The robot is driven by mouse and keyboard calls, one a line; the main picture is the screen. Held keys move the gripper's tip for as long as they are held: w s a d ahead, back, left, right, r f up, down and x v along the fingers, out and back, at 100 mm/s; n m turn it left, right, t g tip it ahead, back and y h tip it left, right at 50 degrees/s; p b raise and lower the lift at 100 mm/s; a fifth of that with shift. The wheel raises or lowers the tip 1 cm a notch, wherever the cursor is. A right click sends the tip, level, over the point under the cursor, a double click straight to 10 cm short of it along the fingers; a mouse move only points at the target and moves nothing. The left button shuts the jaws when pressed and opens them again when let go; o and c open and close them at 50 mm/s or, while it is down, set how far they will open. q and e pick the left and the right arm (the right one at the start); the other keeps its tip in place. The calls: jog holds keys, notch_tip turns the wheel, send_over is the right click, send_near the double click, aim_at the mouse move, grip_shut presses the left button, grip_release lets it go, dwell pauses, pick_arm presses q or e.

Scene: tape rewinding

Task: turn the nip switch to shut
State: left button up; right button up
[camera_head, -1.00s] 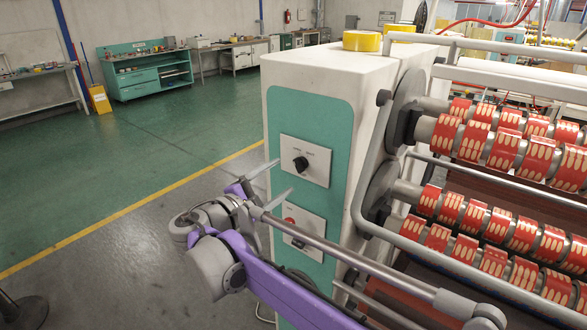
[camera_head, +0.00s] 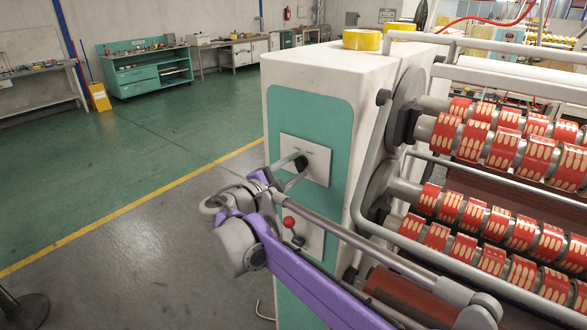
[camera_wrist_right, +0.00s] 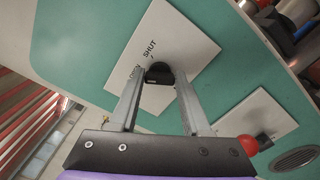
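The nip switch is a black knob (camera_wrist_right: 159,72) on a white plate (camera_wrist_right: 170,40), with the words OPEN and SHUT beside it in the right wrist view. My right gripper (camera_head: 303,164) is at this knob in the head view. In the wrist view its two fingers (camera_wrist_right: 159,80) stand on either side of the knob, their tips close against it. Whether both fingers press on it cannot be told. The knob's setting is not clear, as the fingers partly cover it. My left gripper is not in view.
A second white plate with a red knob (camera_head: 289,222) sits below on the teal panel; my right arm partly covers it. The rollers with red tape rolls (camera_head: 505,145) and a grey tube frame stand to the right. The floor to the left (camera_head: 150,170) is clear.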

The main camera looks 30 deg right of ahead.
grip_shut()
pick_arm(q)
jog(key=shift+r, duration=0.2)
pick_arm(e)
jog(key=m+p, duration=0.1)
jog(key=m, duration=0.1)
jog(key=shift+r+m+p, duration=0.1)
jog(key=shift+m+p, duration=0.2)
jog(key=shift+m, duration=0.1)
jog(key=m+p, duration=0.1)
jog(key=m, duration=0.2)
jog(key=shift+m+p, duration=0.3)
jog(key=shift+p, duration=0.05)
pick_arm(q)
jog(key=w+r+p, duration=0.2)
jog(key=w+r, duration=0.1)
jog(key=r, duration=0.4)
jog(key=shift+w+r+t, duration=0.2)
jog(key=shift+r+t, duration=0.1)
pick_arm(e)
jog(key=m, duration=0.5)
jog(key=shift+f, duration=0.2)
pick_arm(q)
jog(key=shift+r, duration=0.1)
pick_arm(e)
jog(key=shift+m, duration=0.3)
jog(key=o, duration=0.8)
grip_release()
jog(key=shift+f, duration=0.1)
